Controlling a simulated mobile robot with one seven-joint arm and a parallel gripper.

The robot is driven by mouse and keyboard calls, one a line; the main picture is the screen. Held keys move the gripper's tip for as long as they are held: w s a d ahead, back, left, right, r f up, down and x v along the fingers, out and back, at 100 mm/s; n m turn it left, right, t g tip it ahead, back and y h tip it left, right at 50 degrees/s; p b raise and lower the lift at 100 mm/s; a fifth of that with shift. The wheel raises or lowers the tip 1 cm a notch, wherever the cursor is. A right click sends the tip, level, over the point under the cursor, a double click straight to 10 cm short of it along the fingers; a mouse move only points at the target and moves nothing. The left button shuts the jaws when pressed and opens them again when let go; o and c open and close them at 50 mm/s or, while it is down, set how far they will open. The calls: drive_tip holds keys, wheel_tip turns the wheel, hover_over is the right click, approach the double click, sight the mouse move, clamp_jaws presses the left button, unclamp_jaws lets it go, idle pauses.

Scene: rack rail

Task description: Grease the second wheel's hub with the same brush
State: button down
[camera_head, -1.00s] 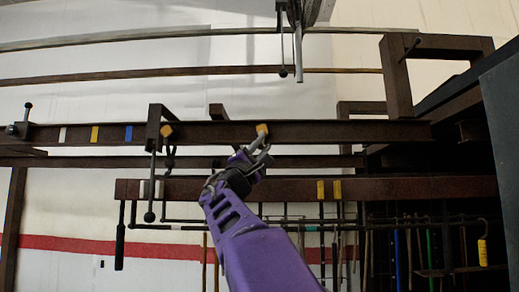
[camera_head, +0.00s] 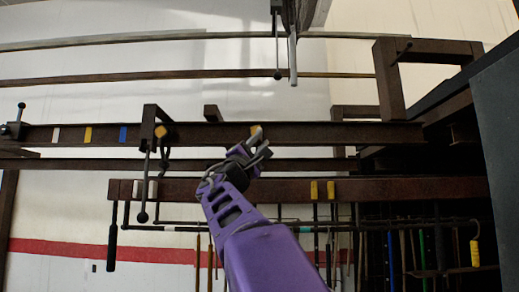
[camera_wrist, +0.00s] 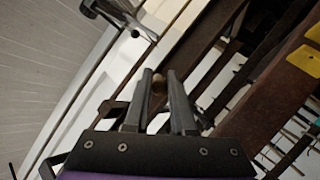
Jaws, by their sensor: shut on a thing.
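My gripper (camera_head: 262,143) is raised at the dark rail (camera_head: 340,133), right of the middle of its visible length in the head view. In the wrist view its two fingers (camera_wrist: 160,85) are nearly parallel, with a small brown piece (camera_wrist: 158,90) between them. This may be the brush handle; bristles cannot be made out. A yellow block (camera_head: 160,131) with a dark hook below it is on the rail, left of my gripper, beside a bracket. I cannot clearly make out either wheel or its hub.
White, yellow and blue marks (camera_head: 88,135) lie on the rail's left part. A lower brown beam (camera_head: 400,189) carries yellow and white bands, with several tools hanging under it. A dark panel (camera_head: 500,150) stands at the right. A rod (camera_head: 277,50) hangs at top centre.

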drive_tip(key=s+b, duration=0.1)
drive_tip(key=s, duration=0.5)
drive_tip(key=shift+s, duration=0.15)
drive_tip(key=shift+a, duration=0.1)
idle(0.4)
